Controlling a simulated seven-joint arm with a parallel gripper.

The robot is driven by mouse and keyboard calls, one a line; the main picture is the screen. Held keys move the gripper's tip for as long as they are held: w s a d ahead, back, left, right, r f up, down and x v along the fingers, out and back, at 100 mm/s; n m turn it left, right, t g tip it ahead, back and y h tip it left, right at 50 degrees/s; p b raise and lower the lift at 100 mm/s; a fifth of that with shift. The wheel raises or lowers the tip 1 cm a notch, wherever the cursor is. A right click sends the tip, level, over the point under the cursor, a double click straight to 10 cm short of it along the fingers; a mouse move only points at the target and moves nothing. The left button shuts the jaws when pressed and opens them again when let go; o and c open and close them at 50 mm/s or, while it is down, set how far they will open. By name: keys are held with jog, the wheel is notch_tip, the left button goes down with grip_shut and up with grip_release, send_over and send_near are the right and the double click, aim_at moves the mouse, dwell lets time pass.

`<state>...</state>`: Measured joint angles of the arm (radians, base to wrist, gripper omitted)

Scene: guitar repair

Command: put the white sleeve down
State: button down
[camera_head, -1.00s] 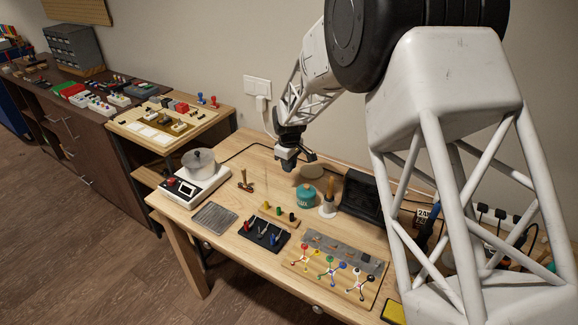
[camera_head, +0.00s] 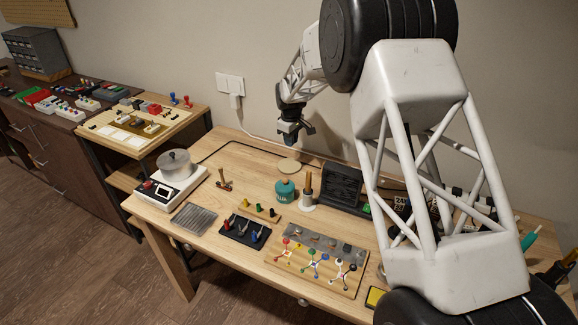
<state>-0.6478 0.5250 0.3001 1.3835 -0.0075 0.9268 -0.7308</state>
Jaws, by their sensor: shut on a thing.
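My gripper (camera_head: 296,132) hangs at the end of the arm, above the back edge of the wooden workbench (camera_head: 245,155), in front of the wall. It is small and dark in this view. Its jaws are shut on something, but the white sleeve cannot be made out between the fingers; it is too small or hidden. The gripper is well above the bench top, touching nothing there.
A scale (camera_head: 172,184), black rack (camera_head: 246,232) and clip board (camera_head: 318,262) stand nearer.

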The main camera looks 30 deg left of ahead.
jog(key=shift+w+d, duration=0.15)
jog(key=shift+w, duration=0.4)
send_over(293, 165)
jog(key=shift+f, duration=3.1)
jog(key=shift+f, duration=1.85)
jog(key=shift+f, duration=0.15)
jog(key=c, duration=1.1)
grip_release()
jog(key=shift+c, duration=0.2)
